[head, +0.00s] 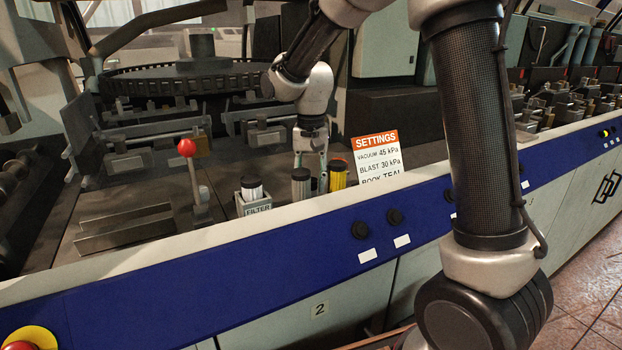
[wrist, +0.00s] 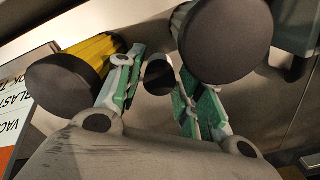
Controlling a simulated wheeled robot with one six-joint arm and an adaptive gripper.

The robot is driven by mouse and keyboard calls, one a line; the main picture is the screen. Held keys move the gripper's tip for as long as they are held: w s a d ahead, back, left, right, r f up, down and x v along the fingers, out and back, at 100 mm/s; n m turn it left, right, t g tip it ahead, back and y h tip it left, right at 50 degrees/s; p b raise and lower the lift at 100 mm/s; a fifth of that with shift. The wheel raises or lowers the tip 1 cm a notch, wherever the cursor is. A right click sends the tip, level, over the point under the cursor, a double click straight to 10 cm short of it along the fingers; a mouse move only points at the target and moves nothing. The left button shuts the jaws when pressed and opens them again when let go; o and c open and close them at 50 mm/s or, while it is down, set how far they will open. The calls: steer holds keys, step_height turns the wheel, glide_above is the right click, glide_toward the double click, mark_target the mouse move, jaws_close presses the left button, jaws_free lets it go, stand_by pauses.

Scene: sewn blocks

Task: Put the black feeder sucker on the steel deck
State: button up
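A small round thing with a dark end, likely the black feeder sucker (wrist: 160,76), shows between my fingertips in the wrist view. In the head view I cannot make it out among the cylinders and fingers. My gripper (head: 311,164) points down in the head view, just behind the dark-capped cylinders. In the wrist view my gripper (wrist: 157,62) has its green-padded fingers apart, one on each side of the small thing. Contact is not clear. The steel deck seems to be the grey machine surface (head: 228,168) around them.
A yellow dark-topped cylinder (head: 338,178) and a grey one (head: 300,188) stand close to my fingers. Another stands on a FILTER box (head: 254,209) to the left. A SETTINGS card (head: 378,155) is at right. A red-knobbed lever (head: 187,148) rises at left.

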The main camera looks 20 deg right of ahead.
step_height(320, 180, up, 12)
steer(key=s+d+r+n+t, duration=0.2)
steer(key=s+d+r, duration=0.1)
steer(key=s+d, duration=0.8)
steer(key=s+d+f+n+t, duration=0.1)
steer(key=s+d+f, duration=0.1)
steer(key=s, duration=0.5)
steer(key=s+d+f+n+t, duration=0.1)
steer(key=s+d+f, duration=0.1)
steer(key=s, duration=0.6)
steer(key=shift+f+n, duration=0.25)
steer(key=shift+n, duration=0.05)
